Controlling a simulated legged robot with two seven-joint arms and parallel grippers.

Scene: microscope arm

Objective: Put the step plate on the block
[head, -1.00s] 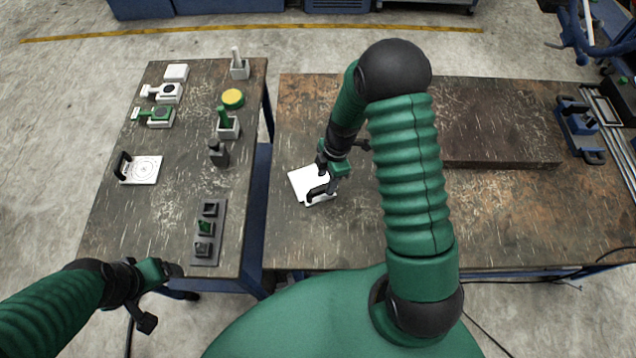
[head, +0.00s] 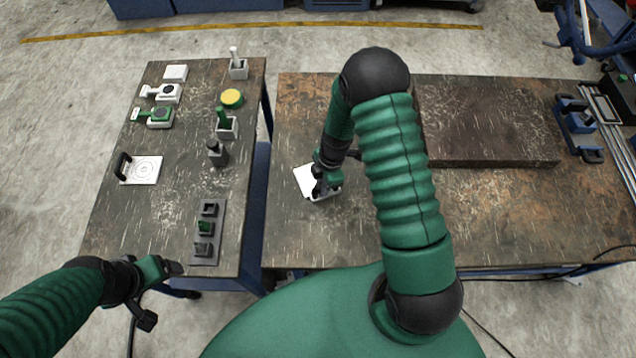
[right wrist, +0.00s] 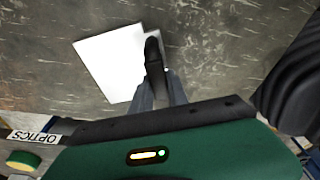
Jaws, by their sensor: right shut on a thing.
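The step plate, a white plate with a black handle (head: 304,178), is on the near left part of the right-hand table. My right gripper (head: 323,188) is shut on its handle and hides much of that side. In the right wrist view, the white plate (right wrist: 105,65) and black handle (right wrist: 153,58) show at the jaws. I cannot tell whether the plate touches the table. The block, a broad dark brown slab (head: 485,125), lies farther back and right, with a bare top; my right arm covers its left edge. My left gripper (head: 170,268) is by the left table's front corner; its jaws are unclear.
The left table holds another white plate with rings and a black handle (head: 142,170), a grey rack (head: 207,232), a yellow-topped round piece (head: 232,98) and several small parts. A blue fixture (head: 578,122) stands right of the block. The right table's front is clear.

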